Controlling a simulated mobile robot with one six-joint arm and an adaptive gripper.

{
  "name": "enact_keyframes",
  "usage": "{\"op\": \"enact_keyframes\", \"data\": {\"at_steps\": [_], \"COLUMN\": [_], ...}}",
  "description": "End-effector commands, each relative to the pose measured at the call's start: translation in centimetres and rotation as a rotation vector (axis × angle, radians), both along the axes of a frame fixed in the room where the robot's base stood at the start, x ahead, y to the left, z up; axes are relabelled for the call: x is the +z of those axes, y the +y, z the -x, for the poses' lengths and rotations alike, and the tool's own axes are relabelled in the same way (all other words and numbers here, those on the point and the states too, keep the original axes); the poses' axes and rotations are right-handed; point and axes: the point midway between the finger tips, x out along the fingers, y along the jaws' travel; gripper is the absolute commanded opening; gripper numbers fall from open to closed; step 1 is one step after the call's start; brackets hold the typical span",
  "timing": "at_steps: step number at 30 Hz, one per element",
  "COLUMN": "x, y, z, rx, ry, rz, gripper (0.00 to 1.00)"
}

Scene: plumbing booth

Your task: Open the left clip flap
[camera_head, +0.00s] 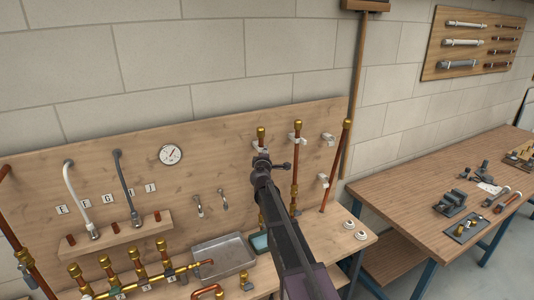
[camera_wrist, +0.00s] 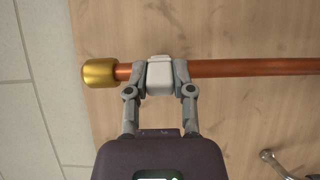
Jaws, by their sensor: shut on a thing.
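The left clip (camera_wrist: 160,75) is a small white block around a copper pipe (camera_wrist: 250,68) with a brass cap (camera_wrist: 100,73) in the wrist view. My gripper (camera_wrist: 161,78) has one finger on each side of the clip and is shut on it. Whether the flap is open or closed is unclear. In the head view, my gripper (camera_head: 263,156) is at the upper part of the left pipe, below its brass cap (camera_head: 261,132). It hides most of the left clip (camera_head: 257,147) there.
A middle copper pipe (camera_head: 295,170) stands in a white clip (camera_head: 297,138) to the right. Another pipe (camera_head: 337,165) leans beside two white clips (camera_head: 328,138) (camera_head: 323,181). A metal tray (camera_head: 222,253) and pipework with brass valves (camera_head: 134,254) are at lower left.

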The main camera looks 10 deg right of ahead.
Motion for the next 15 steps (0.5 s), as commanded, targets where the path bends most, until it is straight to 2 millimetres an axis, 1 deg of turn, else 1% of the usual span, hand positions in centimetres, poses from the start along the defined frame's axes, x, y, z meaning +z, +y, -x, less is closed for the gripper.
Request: {"op": "enact_keyframes", "data": {"at_steps": [15], "x": [0.0], "y": [1.4], "z": [0.3], "rx": [-0.37], "ry": [-0.001], "rz": [0.0], "gripper": [0.0]}}
